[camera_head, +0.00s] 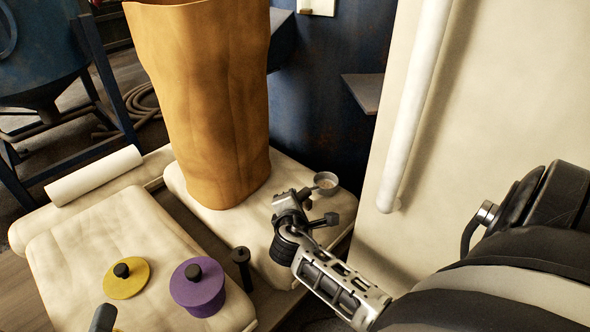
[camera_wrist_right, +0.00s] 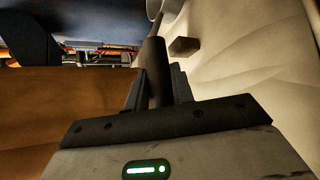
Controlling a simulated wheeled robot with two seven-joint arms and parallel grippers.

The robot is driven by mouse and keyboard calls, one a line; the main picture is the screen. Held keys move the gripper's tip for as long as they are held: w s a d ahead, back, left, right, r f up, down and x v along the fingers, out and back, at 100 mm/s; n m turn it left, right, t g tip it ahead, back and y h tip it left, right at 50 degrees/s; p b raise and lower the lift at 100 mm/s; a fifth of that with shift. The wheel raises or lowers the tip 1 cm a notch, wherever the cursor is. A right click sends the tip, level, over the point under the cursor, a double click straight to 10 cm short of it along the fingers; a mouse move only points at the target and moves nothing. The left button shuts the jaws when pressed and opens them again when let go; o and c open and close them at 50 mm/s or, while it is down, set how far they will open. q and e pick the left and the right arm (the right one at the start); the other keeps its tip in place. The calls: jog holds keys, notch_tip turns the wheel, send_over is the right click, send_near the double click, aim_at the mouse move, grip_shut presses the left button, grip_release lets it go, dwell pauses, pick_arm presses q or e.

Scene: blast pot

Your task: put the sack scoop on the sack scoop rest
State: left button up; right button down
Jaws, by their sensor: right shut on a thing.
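The sack scoop (camera_head: 326,181) has a small round metal cup and shows just beyond my right gripper, above the pale sack beside the tall orange-brown sack. My right gripper (camera_head: 305,200) is shut on its dark handle. In the right wrist view the dark handle (camera_wrist_right: 153,65) stands between the two fingers, and the cup is not clear. No sack scoop rest can be made out for certain. A small dark block (camera_wrist_right: 184,46) lies beyond the fingers on a pale surface in that view; I cannot tell what it is.
The tall orange-brown sack (camera_head: 205,100) stands close left of my right gripper. A dark shelf (camera_head: 365,92) juts from behind, near a white pipe (camera_head: 415,110). A yellow disc (camera_head: 126,280), a purple lid (camera_head: 198,288) and a black knobbed post (camera_head: 241,262) are at the front.

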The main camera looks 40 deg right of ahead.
jog(key=shift+f, duration=0.1)
jog(key=shift+f, duration=0.5)
dwell(0.4)
jog(key=c, duration=1.1)
grip_release()
